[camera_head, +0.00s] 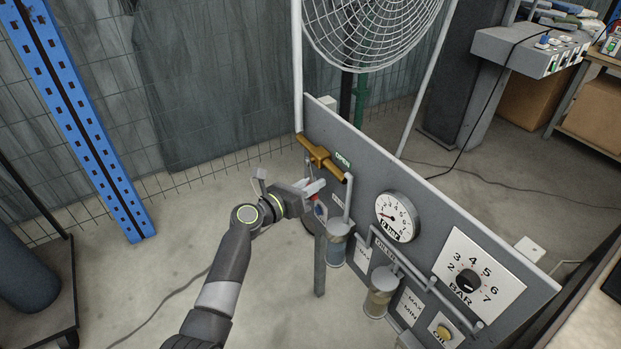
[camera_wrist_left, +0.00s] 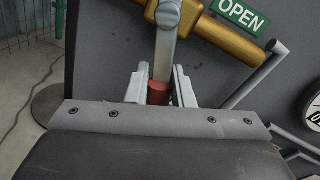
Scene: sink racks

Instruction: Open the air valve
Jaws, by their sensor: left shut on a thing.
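The air valve (camera_head: 319,154) is a brass-coloured fitting on the upper left of the grey panel (camera_head: 420,215), beside a green OPEN sign (camera_head: 343,160). In the left wrist view, its grey lever (camera_wrist_left: 165,55) points down from the brass pipe (camera_wrist_left: 228,36) and ends in a red grip (camera_wrist_left: 158,92). The OPEN sign (camera_wrist_left: 243,15) is to the upper right there. My left gripper (camera_head: 316,190) is shut on the red-ended valve lever, with one finger on each side. The fingers partly hide the red grip. My right gripper is not in view.
A round pressure gauge (camera_head: 397,217) and a BAR dial (camera_head: 469,281) are on the panel to the right. Two cylindrical bowls (camera_head: 337,246) (camera_head: 380,292) and pipes stick out below. A fan cage (camera_head: 372,28) stands behind. A blue post (camera_head: 80,115) is at left.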

